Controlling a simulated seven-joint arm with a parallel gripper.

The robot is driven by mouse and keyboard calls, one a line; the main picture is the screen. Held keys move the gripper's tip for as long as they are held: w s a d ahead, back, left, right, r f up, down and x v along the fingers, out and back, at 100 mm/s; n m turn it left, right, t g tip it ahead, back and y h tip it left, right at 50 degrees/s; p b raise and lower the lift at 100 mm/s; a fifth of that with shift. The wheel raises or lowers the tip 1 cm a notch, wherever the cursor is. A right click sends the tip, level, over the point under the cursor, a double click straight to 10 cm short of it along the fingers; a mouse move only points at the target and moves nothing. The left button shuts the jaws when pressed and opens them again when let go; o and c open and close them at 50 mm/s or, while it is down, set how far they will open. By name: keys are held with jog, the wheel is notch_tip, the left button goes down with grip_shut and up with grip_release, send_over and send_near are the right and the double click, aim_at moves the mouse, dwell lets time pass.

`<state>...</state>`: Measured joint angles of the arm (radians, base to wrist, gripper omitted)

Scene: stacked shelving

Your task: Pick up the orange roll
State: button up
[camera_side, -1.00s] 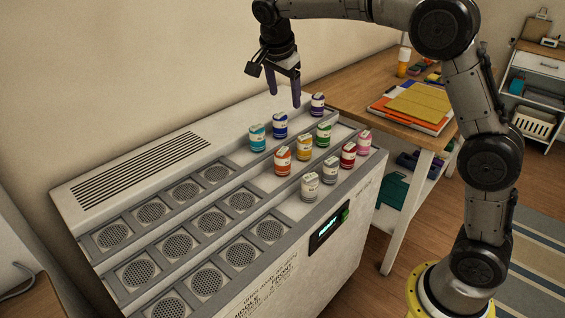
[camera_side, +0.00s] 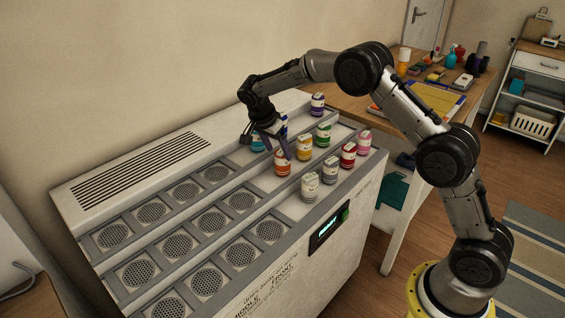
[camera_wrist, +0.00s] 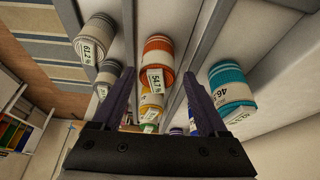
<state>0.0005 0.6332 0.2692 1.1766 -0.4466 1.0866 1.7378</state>
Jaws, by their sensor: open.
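The orange roll (camera_side: 282,163) stands in the middle row of the stepped shelf, at the left end of that row. It also shows in the wrist view (camera_wrist: 158,52), between and beyond my two fingers, with a white label facing me. My gripper (camera_side: 270,148) is low over the shelf, just behind and above the orange roll, with one finger close to it in the side view. In the wrist view my gripper (camera_wrist: 160,105) is open, with nothing held. I cannot tell whether a finger touches the roll.
A teal roll (camera_side: 258,145) stands close behind my gripper, partly hidden. A yellow roll (camera_side: 304,146) is right of the orange one. A white roll (camera_side: 310,187) stands in front. Several empty grille slots (camera_side: 211,224) lie to the left.

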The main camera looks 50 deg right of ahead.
aim_at(283, 160)
jog(key=shift+x, duration=2.75)
jog(key=shift+s, duration=0.2)
jog(key=shift+c, duration=0.2)
jog(key=shift+a, duration=0.1)
jog(key=c, duration=1.2)
